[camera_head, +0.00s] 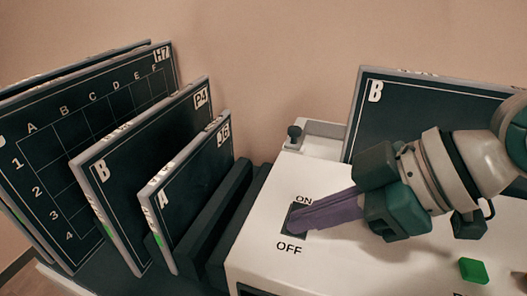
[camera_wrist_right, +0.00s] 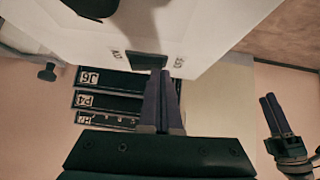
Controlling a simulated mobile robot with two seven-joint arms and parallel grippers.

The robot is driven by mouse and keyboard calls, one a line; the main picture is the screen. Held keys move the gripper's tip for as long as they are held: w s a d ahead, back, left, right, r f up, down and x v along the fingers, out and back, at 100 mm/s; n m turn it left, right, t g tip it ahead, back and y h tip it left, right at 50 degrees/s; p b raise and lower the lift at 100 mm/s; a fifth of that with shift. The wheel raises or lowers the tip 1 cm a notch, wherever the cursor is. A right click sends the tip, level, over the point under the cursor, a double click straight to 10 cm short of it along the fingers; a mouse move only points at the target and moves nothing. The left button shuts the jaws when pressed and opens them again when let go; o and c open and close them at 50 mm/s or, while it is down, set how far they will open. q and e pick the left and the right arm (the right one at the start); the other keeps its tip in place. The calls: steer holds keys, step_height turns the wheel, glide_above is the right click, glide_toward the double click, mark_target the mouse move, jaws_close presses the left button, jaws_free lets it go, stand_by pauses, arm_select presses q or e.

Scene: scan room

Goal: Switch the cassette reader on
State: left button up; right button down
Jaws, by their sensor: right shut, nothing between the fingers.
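The white cassette reader (camera_head: 257,236) fills the lower middle of the head view. Its dark switch recess (camera_wrist_right: 144,61) lies between the ON and OFF labels. My right gripper (camera_head: 297,221) is shut and empty, with its purple fingertips at the recess. The fingertips cover most of the switch in the head view, so I cannot tell its position or whether they touch it. In the right wrist view the shut fingers (camera_wrist_right: 162,78) reach up to the recess. My left gripper (camera_wrist_right: 273,110) shows small at the right of that view; its finger gap is unclear.
Dark lettered cassettes, marked H7 (camera_head: 110,88), P4 (camera_head: 165,152) and J6 (camera_head: 195,182), stand to the left of the reader. Another dark panel marked B (camera_head: 420,112) stands behind my right gripper. A green button (camera_head: 474,270) and a black knob (camera_head: 294,133) are on the reader.

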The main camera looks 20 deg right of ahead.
steer(key=shift+s, duration=0.1)
steer(key=shift+w+d+r, duration=0.35)
steer(key=shift+w+d, duration=0.05)
steer(key=shift+w, duration=0.25)
steer(key=shift+r, duration=0.1)
steer(key=shift+r+p, duration=0.3)
steer(key=shift+p, duration=0.1)
steer(key=r+p, duration=0.2)
steer(key=p, duration=0.1)
steer(key=r+p, duration=0.1)
steer(key=r, duration=0.1)
steer(key=shift+s+a+p, duration=0.25)
steer(key=shift+p, duration=0.05)
steer(key=s+v, duration=0.1)
steer(key=v, duration=0.8)
steer(key=shift+s+b, duration=0.15)
steer(key=shift+b, duration=0.15)
